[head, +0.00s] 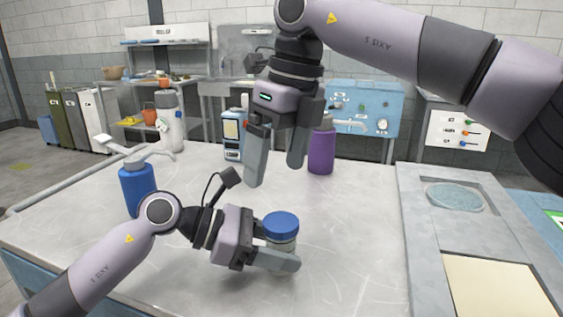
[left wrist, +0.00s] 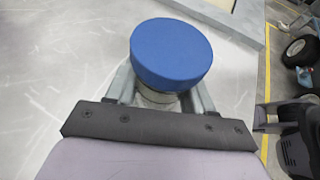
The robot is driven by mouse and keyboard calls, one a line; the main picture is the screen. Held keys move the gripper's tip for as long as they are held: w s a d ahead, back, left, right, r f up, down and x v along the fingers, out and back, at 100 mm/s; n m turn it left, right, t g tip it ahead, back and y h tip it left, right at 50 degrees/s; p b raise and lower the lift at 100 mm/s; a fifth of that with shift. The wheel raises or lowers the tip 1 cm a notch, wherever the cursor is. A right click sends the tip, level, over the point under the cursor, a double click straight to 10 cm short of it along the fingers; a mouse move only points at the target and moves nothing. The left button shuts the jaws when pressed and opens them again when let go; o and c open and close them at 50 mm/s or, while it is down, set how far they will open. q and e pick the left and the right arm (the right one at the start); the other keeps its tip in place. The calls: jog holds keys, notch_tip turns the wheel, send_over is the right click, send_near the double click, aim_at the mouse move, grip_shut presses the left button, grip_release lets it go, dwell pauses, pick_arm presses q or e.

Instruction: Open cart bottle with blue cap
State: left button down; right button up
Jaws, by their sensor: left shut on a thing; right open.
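My left gripper (head: 284,261) is shut around the bottle's body, below the cap. In the left wrist view the blue cap (left wrist: 171,54) rises above the fingers, and the pale bottle body (left wrist: 160,98) shows between them. My right gripper (head: 276,158) is open and empty. It hangs with fingers pointing down, above and behind the bottle, apart from the cap.
A purple bottle (head: 321,150) and a light-blue container (head: 233,135) stand at the back. A recessed tray section (head: 420,225) lies at the right.

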aim_at(282, 220)
jog(key=n, duration=0.1)
jog(key=s+n+h, duration=0.1)
jog(key=n+h, duration=0.1)
jog(key=n, duration=0.1)
jog(key=shift+s+d+f, duration=0.15)
jog(key=shift+d+f, duration=0.05)
jog(key=shift+d, duration=0.05)
jog(key=shift+f, duration=3.95)
jog(key=c, duration=1.2)
jog(key=shift+c, duration=0.2)
jog(key=shift+n, duration=0.3)
jog(key=n, duration=0.5)
jog(key=shift+n, duration=0.3)
jog(key=n, duration=0.6)
